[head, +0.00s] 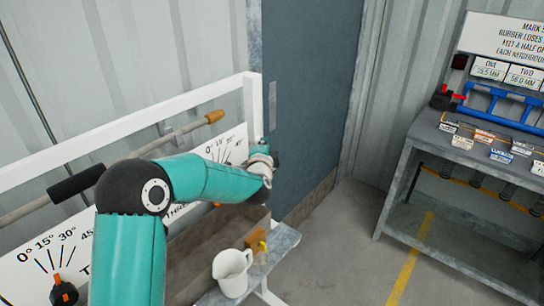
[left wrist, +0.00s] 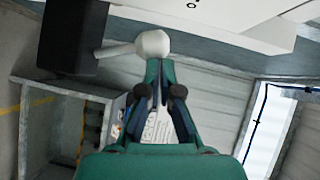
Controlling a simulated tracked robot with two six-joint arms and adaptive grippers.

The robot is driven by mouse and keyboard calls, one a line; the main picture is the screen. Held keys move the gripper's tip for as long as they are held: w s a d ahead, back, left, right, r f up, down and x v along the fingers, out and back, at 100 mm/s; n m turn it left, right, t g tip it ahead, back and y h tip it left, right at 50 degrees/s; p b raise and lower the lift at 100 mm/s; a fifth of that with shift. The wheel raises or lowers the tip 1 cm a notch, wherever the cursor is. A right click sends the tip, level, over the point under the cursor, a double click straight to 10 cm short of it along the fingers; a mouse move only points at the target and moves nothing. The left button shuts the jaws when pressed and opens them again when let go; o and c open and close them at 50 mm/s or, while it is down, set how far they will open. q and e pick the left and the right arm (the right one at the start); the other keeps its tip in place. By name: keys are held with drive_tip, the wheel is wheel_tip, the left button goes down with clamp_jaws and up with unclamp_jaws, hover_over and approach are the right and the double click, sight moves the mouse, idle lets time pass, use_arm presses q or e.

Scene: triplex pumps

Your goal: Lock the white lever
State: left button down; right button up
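In the left wrist view a white lever with a rounded knob end (left wrist: 152,43) reaches rightward from beside a black block (left wrist: 75,35). My left gripper (left wrist: 161,66) has its fingertips right at the underside of the knob in the picture. The two fingers converge at their tips; I cannot tell whether they hold the knob or only stand against it. In the head view my left arm reaches to the far right end of the white panel, and the left gripper (head: 270,162) is mostly hidden by its wrist. I cannot make out the white lever there. My right gripper is out of view.
A white jug (head: 232,275) stands on a low grey shelf (head: 282,243). A grey workbench (head: 400,165) stands at right, with open floor between.

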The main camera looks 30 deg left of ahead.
use_arm(q)
drive_tip(key=shift+a+r, duration=0.2)
drive_tip(key=s+d+r, duration=0.3)
drive_tip(key=s+d, duration=0.4)
drive_tip(key=s, duration=0.3)
drive_tip(key=shift+d, duration=0.35)
drive_tip(key=shift+s+r, duration=0.1)
